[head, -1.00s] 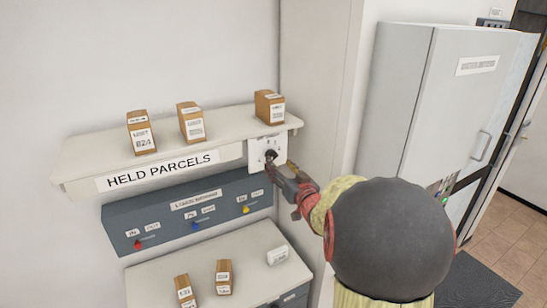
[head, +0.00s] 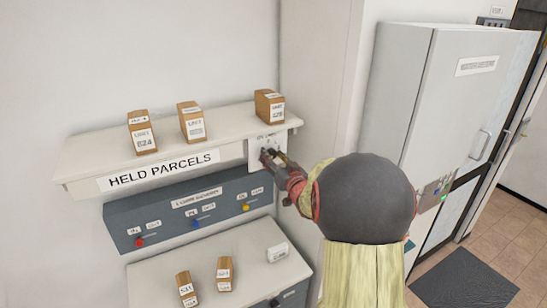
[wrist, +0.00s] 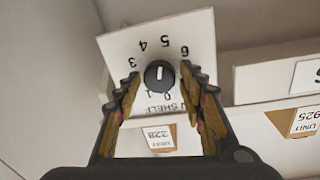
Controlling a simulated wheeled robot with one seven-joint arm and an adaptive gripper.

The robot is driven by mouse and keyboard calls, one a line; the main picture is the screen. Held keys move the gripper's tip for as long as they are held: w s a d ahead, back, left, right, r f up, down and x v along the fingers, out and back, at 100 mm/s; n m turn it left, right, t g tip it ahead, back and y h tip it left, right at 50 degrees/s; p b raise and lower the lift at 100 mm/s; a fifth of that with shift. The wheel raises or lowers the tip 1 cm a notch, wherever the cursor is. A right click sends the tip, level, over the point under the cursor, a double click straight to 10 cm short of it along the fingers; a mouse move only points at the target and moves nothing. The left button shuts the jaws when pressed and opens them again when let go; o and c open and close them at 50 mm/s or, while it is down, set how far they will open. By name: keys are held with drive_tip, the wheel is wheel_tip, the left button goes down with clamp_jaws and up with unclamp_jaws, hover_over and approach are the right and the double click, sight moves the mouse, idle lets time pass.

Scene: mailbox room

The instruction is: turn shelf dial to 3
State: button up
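The shelf dial (wrist: 160,75) is a round black knob with a white mark on a white plate (wrist: 112,46). In the head view the plate (head: 279,141) hangs at the right end of the parcel shelf. My gripper (wrist: 168,92) is open, its fingers on either side of the knob with gaps between. In the head view my gripper (head: 268,157) partly covers the dial.
The HELD PARCELS shelf (head: 108,165) carries parcels, one (head: 269,105) just above the dial. A grey-blue panel (head: 120,217) with coloured knobs is mounted below it. A lower white surface (head: 160,268) holds more parcels. A tall pale cabinet (head: 440,100) stands right of my arm.

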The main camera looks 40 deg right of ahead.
drive_tip(key=c, duration=0.8)
drive_tip(key=shift+c, duration=0.2)
drive_tip(key=shift+f+n+b, duration=0.1)
drive_tip(key=shift+n+b, duration=0.2)
drive_tip(key=shift+b, duration=0.5)
drive_tip(key=shift+f+n+b, duration=0.1)
drive_tip(key=shift+n+b, duration=0.2)
drive_tip(key=shift+b, duration=0.3)
drive_tip(key=shift+f+n+t+y+b, duration=0.1)
drive_tip(key=shift+n+t+y+b, duration=0.3)
drive_tip(key=shift+n+b, duration=4.3)
drive_tip(key=shift+n+t+y+b, duration=0.2)
drive_tip(key=shift+n+t+b, duration=0.3)
drive_tip(key=shift+n+b, duration=4.2)
drive_tip(key=m+b, duration=0.3)
drive_tip(key=shift+b, duration=0.3)
